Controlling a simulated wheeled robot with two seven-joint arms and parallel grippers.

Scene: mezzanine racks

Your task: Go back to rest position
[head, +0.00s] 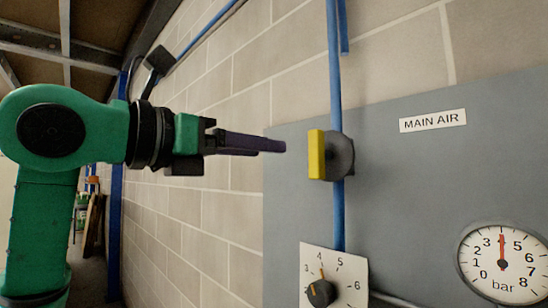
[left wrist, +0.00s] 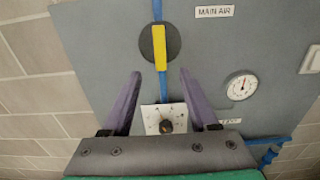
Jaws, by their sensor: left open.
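My left gripper (head: 284,146) is on the green arm that comes in from the left in the head view. Its two purple fingers point at the grey panel and a gap shows between them. In the left wrist view the left gripper (left wrist: 160,85) is open and empty. The yellow valve handle (head: 316,155) stands upright on its dark round body, just right of the fingertips. In the left wrist view the yellow handle (left wrist: 159,47) shows above and between the fingertips, apart from them. My right gripper is not in view.
A grey panel (head: 400,200) holds a MAIN AIR label (head: 432,121), a pressure gauge (head: 503,264) with its needle near the top, and a dial plate with a black knob (head: 321,293). A blue pipe (head: 335,70) runs down through the valve. A block wall (head: 225,200) stands behind.

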